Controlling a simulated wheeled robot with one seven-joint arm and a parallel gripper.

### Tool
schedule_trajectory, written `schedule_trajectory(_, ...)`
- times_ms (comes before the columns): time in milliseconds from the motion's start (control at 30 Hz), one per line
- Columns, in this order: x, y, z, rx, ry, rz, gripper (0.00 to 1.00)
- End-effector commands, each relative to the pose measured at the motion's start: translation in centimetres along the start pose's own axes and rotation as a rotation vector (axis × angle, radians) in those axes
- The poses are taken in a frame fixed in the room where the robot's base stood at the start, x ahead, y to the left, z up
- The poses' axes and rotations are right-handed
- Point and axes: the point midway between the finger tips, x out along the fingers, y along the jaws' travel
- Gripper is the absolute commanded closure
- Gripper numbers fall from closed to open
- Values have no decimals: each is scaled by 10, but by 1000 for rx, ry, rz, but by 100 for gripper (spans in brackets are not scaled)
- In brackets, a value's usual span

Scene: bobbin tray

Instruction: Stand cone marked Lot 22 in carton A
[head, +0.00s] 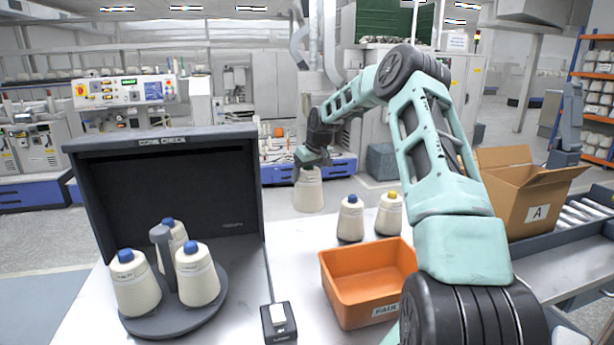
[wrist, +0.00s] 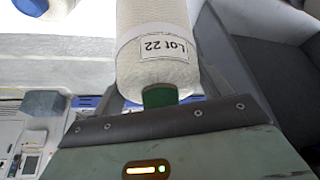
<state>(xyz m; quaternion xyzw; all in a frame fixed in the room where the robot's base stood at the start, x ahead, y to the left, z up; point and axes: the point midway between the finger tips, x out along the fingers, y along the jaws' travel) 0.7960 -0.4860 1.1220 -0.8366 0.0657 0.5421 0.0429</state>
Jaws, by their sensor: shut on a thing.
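My gripper (head: 310,163) is shut on a cream yarn cone (head: 309,192) and holds it up in the air beyond the far edge area of the white table. In the wrist view this cone (wrist: 155,20) carries a label reading Lot 22, and its tip at the jaws is green. Carton A (head: 515,212) is a brown cardboard box with open flaps and a white A label, at the right in the head view. My gripper is well to the left of it. The inside floor of the carton is hidden.
An orange bin (head: 345,287) stands mid-table, with a blue-tipped cone (head: 350,222) and a yellow-tipped cone (head: 389,216) behind it. At left, a dark check booth (head: 165,190) stands behind a round stand (head: 175,322) bearing three blue-tipped cones. A small button box (head: 279,325) sits in front.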

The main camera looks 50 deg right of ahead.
Motion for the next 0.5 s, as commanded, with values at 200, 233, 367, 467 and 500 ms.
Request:
schedule_trajectory(200, -28, 0, -13, 0, 2, 2, 74)
schedule_trajectory(233, -32, 0, -14, 0, 2, 2, 74)
schedule_trajectory(367, -45, 0, -20, 0, 1, 2, 74)
schedule_trajectory(467, -55, 0, -25, 0, 1, 2, 74)
schedule_trajectory(500, -59, 0, -27, 0, 1, 2, 74)
